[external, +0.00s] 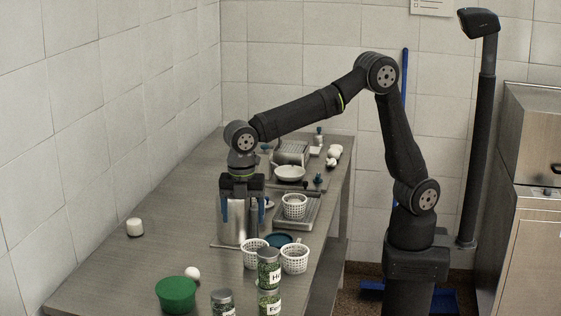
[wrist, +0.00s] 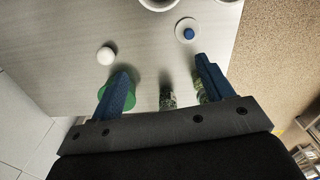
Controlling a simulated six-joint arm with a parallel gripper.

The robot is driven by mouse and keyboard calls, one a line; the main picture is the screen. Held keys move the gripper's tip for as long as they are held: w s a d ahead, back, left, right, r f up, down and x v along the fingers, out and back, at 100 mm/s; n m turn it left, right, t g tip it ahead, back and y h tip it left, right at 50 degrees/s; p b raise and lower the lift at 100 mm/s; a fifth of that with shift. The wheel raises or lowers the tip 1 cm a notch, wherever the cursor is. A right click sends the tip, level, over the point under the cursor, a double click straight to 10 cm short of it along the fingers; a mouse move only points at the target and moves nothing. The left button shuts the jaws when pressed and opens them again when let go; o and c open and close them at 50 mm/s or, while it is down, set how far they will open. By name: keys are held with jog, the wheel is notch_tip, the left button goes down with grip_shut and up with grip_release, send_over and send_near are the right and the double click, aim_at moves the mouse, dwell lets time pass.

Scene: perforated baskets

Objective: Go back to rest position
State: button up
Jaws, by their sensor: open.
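My gripper (external: 241,212) points down over the steel table (external: 120,265), with its blue fingers apart and nothing between them. In the external view it hangs in front of a tall metal container (external: 231,222), and I cannot tell whether they touch. In the wrist view the two blue fingers (wrist: 163,88) are spread wide above the table. White perforated baskets stand on the table: one (external: 255,254) and another (external: 294,259) near the jars, and a third (external: 294,207) on a scale-like plate farther back.
A green bowl (external: 175,293), a white egg-like ball (external: 192,273) and herb jars (external: 268,268) stand at the near end. A pan (external: 289,173) and white round items (external: 333,155) are at the back. The left tabletop is mostly clear.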

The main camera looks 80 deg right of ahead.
jog(key=w+d+f, duration=0.3)
jog(key=w+f, duration=0.1)
jog(key=f, duration=0.1)
jog(key=a+f, duration=0.2)
jog(key=a, duration=0.1)
jog(key=s+a+f, duration=0.1)
jog(key=a+f, duration=0.2)
jog(key=a, duration=0.1)
jog(key=s+a+f, duration=0.1)
jog(key=a+f, duration=0.2)
jog(key=a, duration=0.1)
jog(key=shift+a+f, duration=0.2)
jog(key=shift+f, duration=0.6)
